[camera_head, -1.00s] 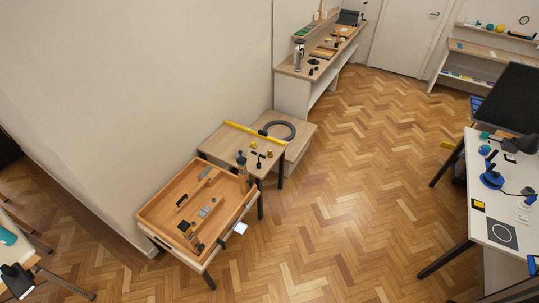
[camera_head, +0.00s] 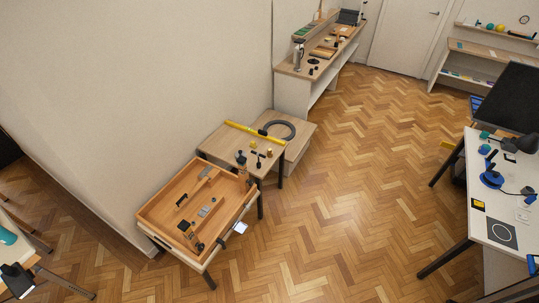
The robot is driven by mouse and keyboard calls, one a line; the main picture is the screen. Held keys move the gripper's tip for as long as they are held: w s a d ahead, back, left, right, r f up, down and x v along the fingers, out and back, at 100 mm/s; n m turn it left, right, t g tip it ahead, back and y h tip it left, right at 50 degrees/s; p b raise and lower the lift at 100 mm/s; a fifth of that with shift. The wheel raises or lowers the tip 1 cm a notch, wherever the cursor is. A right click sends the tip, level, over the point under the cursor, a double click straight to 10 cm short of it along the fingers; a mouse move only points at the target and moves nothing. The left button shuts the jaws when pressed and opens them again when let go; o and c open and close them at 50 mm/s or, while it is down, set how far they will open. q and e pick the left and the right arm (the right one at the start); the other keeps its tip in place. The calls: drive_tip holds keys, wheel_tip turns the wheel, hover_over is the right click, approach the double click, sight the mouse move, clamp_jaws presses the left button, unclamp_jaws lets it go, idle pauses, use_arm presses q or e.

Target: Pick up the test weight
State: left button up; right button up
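Small brass-coloured pieces (camera_head: 269,152) stand on the small wooden table (camera_head: 222,141) in the middle of the view. One of them may be the test weight, but they are too small to tell for sure. Dark small parts (camera_head: 258,160) lie beside them. Neither of my grippers shows in the view.
A wooden tray-topped table (camera_head: 165,205) with raised sides holds several small parts. A yellow level-like bar (camera_head: 243,129) and a grey ring (camera_head: 290,124) lie behind the brass pieces. A white workbench (camera_head: 482,226) stands at right. The parquet floor (camera_head: 345,200) between is clear.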

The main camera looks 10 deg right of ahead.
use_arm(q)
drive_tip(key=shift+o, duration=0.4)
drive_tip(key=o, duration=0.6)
